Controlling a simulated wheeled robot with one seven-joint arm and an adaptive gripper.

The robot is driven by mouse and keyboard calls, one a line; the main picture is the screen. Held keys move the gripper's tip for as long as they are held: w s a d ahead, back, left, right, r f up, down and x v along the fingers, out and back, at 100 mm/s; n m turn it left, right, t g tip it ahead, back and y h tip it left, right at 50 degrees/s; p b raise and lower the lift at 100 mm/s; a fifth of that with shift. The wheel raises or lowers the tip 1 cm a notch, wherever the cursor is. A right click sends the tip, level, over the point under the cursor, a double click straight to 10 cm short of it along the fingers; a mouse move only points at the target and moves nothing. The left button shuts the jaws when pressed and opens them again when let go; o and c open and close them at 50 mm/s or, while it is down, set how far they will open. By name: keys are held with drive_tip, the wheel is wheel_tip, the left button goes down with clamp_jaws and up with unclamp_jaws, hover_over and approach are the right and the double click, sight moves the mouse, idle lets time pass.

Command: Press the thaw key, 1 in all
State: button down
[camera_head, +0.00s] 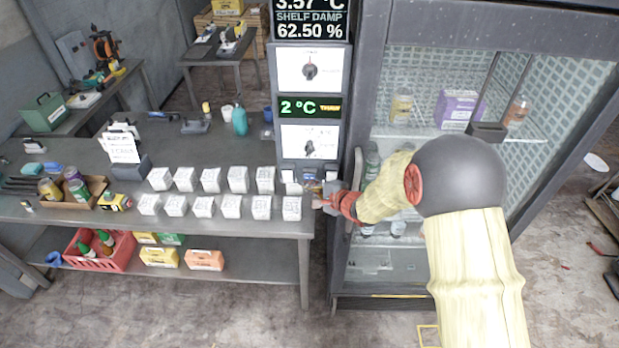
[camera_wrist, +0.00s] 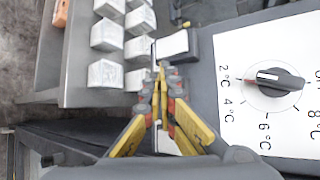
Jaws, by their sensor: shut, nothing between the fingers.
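The control panel (camera_head: 309,122) stands between the table and the glass-door cabinet, with a dark key ledge at its foot. Small pale keys (camera_head: 290,177) sit on that ledge; their labels cannot be read, so I cannot tell which one is the thaw key. In the wrist view, one white key (camera_wrist: 172,45) is clear just beyond my fingertips, and another pale patch lies partly hidden behind the fingers. My gripper (camera_head: 318,203) is shut and empty in front of the ledge; its tips (camera_wrist: 162,70) point toward the keys. Whether they touch a key cannot be told.
The display (camera_head: 308,107) reads 2 °C beside a blurred orange word. A dial (camera_wrist: 275,82) is right of my fingers in the wrist view. Several white blocks (camera_head: 238,180) stand on the table (camera_head: 75,216) at left. The cabinet (camera_head: 358,262) is close at right.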

drive_tip(key=shift+s, duration=0.25)
drive_tip(key=s+p, duration=0.1)
drive_tip(key=s, duration=0.3)
drive_tip(key=shift+s+a, duration=0.1)
drive_tip(key=shift+s, duration=0.3)
idle(0.9)
drive_tip(key=s+d+f+n+g+h, duration=0.2)
drive_tip(key=s+d+f+n+h, duration=0.2)
drive_tip(key=d+f+n, duration=0.3)
drive_tip(key=s+d+n+g+h+b, duration=0.2)
drive_tip(key=s+d+n+g+h, duration=0.15)
drive_tip(key=s+d, duration=0.4)
drive_tip(key=s+d+r+n+b, duration=0.2)
drive_tip(key=s+r+b, duration=0.2)
drive_tip(key=s+b, duration=0.5)
drive_tip(key=s+d+r+n+b, duration=0.1)
drive_tip(key=s+d+r+b, duration=0.2)
drive_tip(key=s+b, duration=0.7)
drive_tip(key=s+r+t, duration=0.1)
drive_tip(key=s, duration=0.4)
drive_tip(key=shift+s+d+r+n, duration=0.15)
drive_tip(key=shift+r+n, duration=0.1)
drive_tip(key=shift+n, duration=0.1)
